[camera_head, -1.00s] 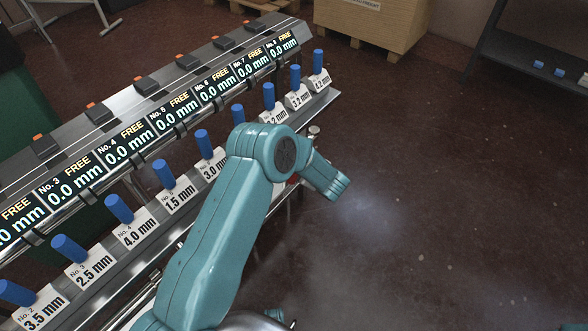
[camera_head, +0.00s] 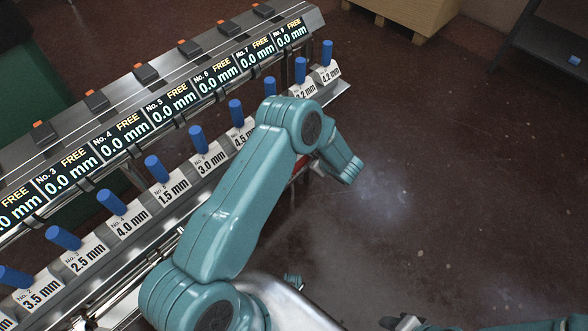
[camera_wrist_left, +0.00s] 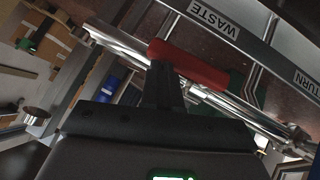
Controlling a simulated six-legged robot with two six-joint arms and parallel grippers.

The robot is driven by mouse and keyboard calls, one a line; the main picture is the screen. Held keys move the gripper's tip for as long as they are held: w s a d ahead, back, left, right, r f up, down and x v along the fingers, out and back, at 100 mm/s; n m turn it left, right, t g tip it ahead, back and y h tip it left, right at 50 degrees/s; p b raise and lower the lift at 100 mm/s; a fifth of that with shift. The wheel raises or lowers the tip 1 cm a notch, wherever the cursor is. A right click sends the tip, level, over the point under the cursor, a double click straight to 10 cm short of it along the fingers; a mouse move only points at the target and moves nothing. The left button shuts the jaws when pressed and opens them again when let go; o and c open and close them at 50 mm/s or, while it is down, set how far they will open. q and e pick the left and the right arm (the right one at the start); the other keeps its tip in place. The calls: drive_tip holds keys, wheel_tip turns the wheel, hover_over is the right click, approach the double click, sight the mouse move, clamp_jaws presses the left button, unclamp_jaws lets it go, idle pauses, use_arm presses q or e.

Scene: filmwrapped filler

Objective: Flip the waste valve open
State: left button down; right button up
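The red handle (camera_wrist_left: 188,65) lies across my left gripper's fingertips in the left wrist view, just below a rail labelled WASTE (camera_wrist_left: 214,19). My left gripper (camera_wrist_left: 163,72) has its two dark fingers close together and seemingly shut, with their tips at the handle's left half. Whether they touch it is hard to tell. In the head view a small bit of red (camera_head: 301,167) shows behind my left arm, which hides the left fingers. My right gripper (camera_head: 404,322) shows only partly at the bottom edge, too little to judge.
A filling machine (camera_head: 150,120) with a row of displays and blue-knobbed dials runs diagonally on the left. A wooden crate (camera_head: 415,12) stands at the back and a dark shelf (camera_head: 550,38) at the upper right. The floor (camera_head: 450,180) to the right is clear.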

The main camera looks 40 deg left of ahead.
use_arm(q)
drive_tip(key=shift+f, duration=0.25)
use_arm(e)
drive_tip(key=shift+w+f, duration=0.15)
idle(0.3)
